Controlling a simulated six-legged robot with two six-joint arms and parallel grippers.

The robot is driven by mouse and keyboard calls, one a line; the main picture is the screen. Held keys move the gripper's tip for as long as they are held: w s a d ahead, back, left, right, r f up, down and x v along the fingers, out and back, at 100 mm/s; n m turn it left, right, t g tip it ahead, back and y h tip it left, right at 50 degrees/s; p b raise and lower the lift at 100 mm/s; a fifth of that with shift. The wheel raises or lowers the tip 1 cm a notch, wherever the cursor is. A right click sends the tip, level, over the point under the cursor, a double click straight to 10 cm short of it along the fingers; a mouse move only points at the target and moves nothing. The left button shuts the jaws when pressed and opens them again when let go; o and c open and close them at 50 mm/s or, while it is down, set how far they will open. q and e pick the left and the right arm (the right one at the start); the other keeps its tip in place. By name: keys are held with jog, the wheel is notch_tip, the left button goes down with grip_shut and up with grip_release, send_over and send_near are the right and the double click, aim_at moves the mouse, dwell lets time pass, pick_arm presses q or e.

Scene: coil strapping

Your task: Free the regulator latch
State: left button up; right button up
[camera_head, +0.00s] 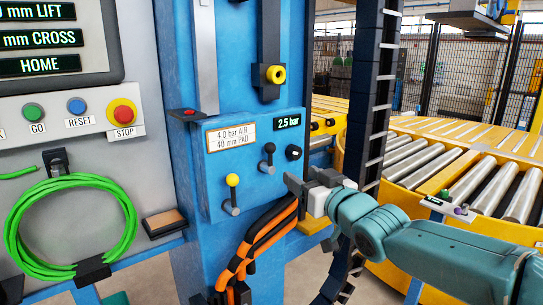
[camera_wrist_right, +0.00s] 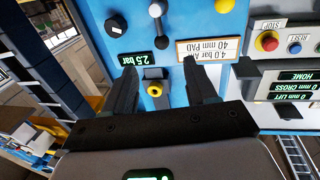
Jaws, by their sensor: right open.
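The blue regulator box (camera_head: 255,165) carries a green "2.5 bar" display (camera_head: 288,123), a label reading "4.0 bar AIR 40 mm PAD" (camera_head: 231,135), a round black knob (camera_head: 293,152), a black lever (camera_head: 268,160) and a yellow-tipped lever (camera_head: 232,194). I cannot tell which part is the latch. A yellow ring with a dark centre (camera_head: 275,75) sits above the box. My right gripper (camera_head: 304,180) is open and empty in front of the box's lower right. In the right wrist view, its fingers (camera_wrist_right: 163,82) appear either side of the yellow ring (camera_wrist_right: 153,88), apparently without touching. My left gripper is not shown.
Orange and black hoses (camera_head: 262,240) run below the box. A control panel with a red STOP button (camera_head: 122,113) and a green cable coil (camera_head: 70,225) are at left. A black cable chain (camera_head: 370,100) and roller conveyor (camera_head: 450,170) stand at right.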

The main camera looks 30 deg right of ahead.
aim_at(271, 155)
jog(key=w+p, duration=0.1)
jog(key=w, duration=0.3)
jog(key=w+d+p, duration=0.1)
jog(key=w+p, duration=0.1)
jog(key=w, duration=0.3)
jog(key=w+p, duration=0.1)
jog(key=w, duration=0.4)
jog(key=shift+w+d, duration=0.1)
jog(key=shift+d, duration=0.2)
jog(key=shift+f, duration=0.1)
grip_shut()
